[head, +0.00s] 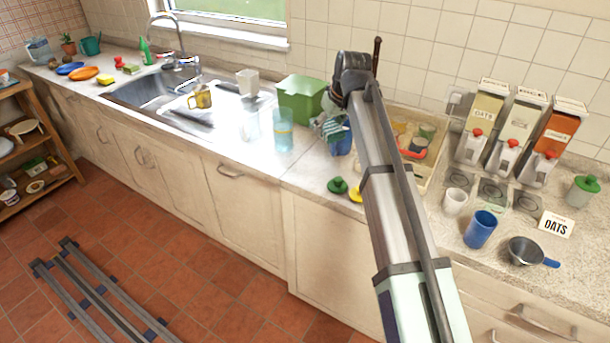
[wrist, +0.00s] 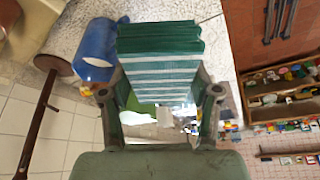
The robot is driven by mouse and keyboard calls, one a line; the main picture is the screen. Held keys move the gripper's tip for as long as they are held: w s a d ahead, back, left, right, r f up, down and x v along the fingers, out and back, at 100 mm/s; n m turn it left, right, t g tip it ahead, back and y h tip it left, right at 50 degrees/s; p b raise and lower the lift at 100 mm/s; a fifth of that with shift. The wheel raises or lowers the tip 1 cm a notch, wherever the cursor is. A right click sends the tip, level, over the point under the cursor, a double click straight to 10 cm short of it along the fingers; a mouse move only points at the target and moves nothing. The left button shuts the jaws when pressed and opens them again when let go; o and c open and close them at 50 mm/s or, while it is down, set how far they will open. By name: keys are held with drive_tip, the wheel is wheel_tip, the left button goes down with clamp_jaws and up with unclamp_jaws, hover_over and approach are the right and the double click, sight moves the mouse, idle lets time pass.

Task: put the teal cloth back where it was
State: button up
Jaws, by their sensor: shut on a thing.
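The teal cloth (wrist: 160,62), folded with white stripes, is held between the two fingers of my gripper (wrist: 160,94) in the wrist view. In the head view my gripper (head: 329,104) is over the counter, right of the green box (head: 301,101), and is partly hidden by my arm. The cloth (head: 333,130) hangs below it, in front of or above a blue container (head: 343,147). I cannot tell if they touch. In the wrist view a blue container (wrist: 97,48) lies to the left of the cloth.
Two clear tumblers (head: 283,132) stand left of the cloth. A tray of coloured items (head: 440,160) lies right of my arm. Green and yellow lids (head: 338,185) are near the front edge. Cereal dispensers (head: 520,130), a blue cup (head: 480,230) and a pan (head: 524,250) are further right.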

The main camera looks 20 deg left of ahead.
drive_tip(key=w+a+r+n+g, duration=0.1)
drive_tip(key=w+a+r+n, duration=0.2)
drive_tip(key=a, duration=0.4)
drive_tip(key=n+g+y+p, duration=0.1)
drive_tip(key=n+p, duration=0.2)
drive_tip(key=p, duration=0.1)
approach(303, 170)
drive_tip(key=x, duration=0.6)
drive_tip(key=shift+a+f, duration=0.1)
drive_tip(key=shift+f, duration=0.15)
drive_tip(key=shift+f, duration=0.1)
drive_tip(key=o, duration=1.1)
drive_tip(key=b+v, duration=0.2)
drive_tip(key=v, duration=1)
